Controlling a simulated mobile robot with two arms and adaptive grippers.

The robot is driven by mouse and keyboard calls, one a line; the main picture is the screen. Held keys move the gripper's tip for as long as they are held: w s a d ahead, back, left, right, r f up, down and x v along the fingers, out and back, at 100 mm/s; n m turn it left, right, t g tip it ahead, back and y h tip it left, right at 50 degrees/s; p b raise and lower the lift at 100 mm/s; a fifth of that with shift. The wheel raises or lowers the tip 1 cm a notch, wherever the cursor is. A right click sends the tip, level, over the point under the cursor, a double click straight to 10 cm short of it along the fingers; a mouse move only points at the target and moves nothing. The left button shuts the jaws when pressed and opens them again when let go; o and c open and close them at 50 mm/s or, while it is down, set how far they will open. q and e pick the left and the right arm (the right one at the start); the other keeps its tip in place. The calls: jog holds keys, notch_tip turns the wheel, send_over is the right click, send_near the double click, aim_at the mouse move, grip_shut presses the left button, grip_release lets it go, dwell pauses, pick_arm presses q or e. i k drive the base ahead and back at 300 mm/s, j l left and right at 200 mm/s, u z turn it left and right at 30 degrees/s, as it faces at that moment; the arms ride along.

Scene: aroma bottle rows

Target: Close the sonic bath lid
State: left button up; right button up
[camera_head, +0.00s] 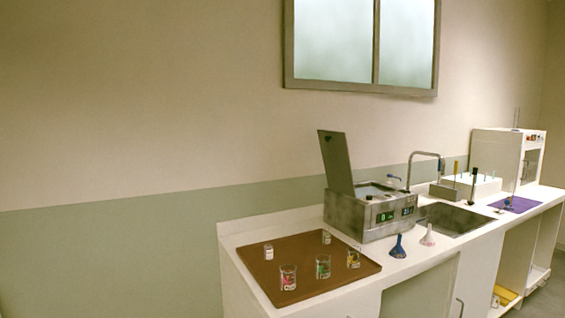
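The sonic bath (368,214) is a grey metal box with a lit green display on its front. It stands on the white counter between the brown tray and the sink. Its lid (337,163) is raised, standing nearly upright on the left side of the box and tilted slightly left. The top opening of the bath is exposed. Neither of my grippers is in view.
A brown tray (320,287) with several small jars and beakers lies left of the bath. A blue funnel (398,247) and a pale funnel (428,236) stand in front of it. The sink (452,219) and its curved faucet (424,154) are to the right.

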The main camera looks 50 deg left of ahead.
aim_at(334, 146)
jog(key=u, duration=1.25)
jog(key=i+l, duration=0.2)
jog(key=i, duration=0.25)
